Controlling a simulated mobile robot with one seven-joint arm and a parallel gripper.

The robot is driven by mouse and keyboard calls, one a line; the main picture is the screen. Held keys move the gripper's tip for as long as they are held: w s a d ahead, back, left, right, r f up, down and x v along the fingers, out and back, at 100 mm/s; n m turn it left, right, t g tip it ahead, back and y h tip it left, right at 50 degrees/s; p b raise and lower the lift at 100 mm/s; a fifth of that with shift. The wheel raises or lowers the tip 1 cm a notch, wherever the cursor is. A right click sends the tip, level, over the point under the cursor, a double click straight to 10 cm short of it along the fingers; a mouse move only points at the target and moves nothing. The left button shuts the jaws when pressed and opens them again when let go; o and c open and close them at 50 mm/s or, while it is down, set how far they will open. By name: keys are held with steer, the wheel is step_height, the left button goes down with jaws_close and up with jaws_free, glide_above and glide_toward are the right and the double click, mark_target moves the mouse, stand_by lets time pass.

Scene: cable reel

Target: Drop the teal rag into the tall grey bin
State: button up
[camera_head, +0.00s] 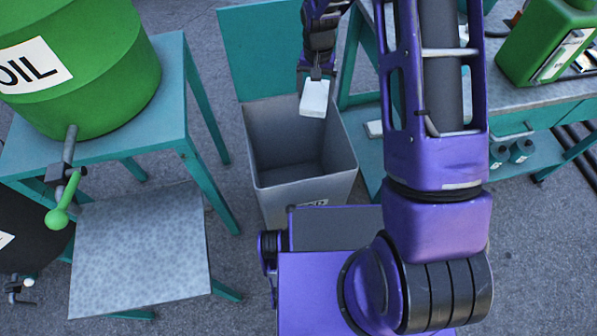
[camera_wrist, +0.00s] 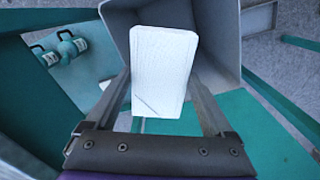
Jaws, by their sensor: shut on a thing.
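My gripper (camera_head: 316,76) is shut on a white block-like thing (camera_head: 314,98) and holds it above the open mouth of the tall grey bin (camera_head: 310,193), near its back rim. In the wrist view the white thing (camera_wrist: 162,72) sits between the two fingers, with the grey bin (camera_wrist: 225,38) behind it. The white thing looks flat-faced, with a thin dark line near one end. I see no teal rag in either view. The part of the bin's inside that shows looks empty.
A teal panel (camera_head: 262,50) stands up behind the bin. A green oil drum (camera_head: 85,85) stands on a teal table at left, above a grey speckled sheet (camera_head: 140,250). A workbench with a green can (camera_head: 545,45) is at right.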

steer(key=w+a+f+m+b, duration=0.1)
steer(key=w+a+f+b, duration=0.1)
steer(key=f, duration=0.6)
steer(key=shift+w+a+b, duration=0.25)
steer(key=shift+a+b, duration=0.05)
steer(key=shift+a, duration=0.55)
steer(key=o, duration=0.9)
step_height(320, 180, up, 18)
steer(key=shift+f+p, duration=0.25)
steer(key=shift+p, duration=0.6)
